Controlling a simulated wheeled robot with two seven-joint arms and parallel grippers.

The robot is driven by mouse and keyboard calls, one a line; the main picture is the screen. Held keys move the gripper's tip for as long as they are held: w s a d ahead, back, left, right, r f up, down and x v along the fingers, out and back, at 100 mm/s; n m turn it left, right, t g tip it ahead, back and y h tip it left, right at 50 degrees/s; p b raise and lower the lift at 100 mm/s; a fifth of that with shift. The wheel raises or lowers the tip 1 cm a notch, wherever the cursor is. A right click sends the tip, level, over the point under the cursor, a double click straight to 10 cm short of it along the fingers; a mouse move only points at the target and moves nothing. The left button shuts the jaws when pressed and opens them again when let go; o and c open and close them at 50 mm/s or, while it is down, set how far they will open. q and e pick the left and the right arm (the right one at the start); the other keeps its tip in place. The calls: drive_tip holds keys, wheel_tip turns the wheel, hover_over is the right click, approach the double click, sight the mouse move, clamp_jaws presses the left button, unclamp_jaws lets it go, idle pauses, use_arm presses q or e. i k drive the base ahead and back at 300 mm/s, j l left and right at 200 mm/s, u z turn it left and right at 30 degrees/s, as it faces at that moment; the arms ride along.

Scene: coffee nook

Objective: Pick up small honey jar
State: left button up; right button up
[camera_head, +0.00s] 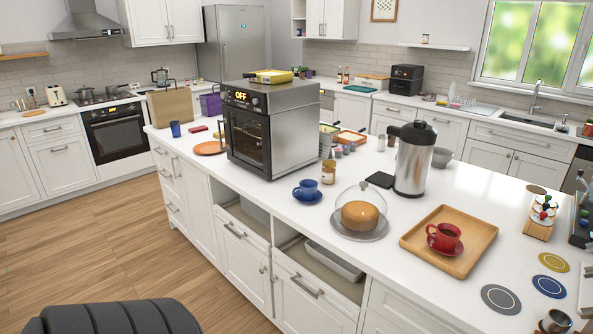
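A small jar with amber contents and a pale label (329,172), which looks like the honey jar, stands upright on the white island counter (290,222). It is right of the oven and behind the blue cup (308,189) on its saucer. Neither of my grippers shows in the head view.
The toaster oven (272,128) stands left of the jar. A glass-domed cake stand (361,210), a black tablet-like slab (380,180) and a steel dispenser (413,160) stand to its right. A wooden tray (415,239) with a red cup is farther right. Two drawers below are open.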

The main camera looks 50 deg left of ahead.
sight(329, 167)
drive_tip(key=u, duration=1.35)
drive_tip(key=i+j, duration=0.15)
drive_tip(key=i, duration=0.35)
drive_tip(key=i+j, duration=0.1)
drive_tip(key=i, duration=0.35)
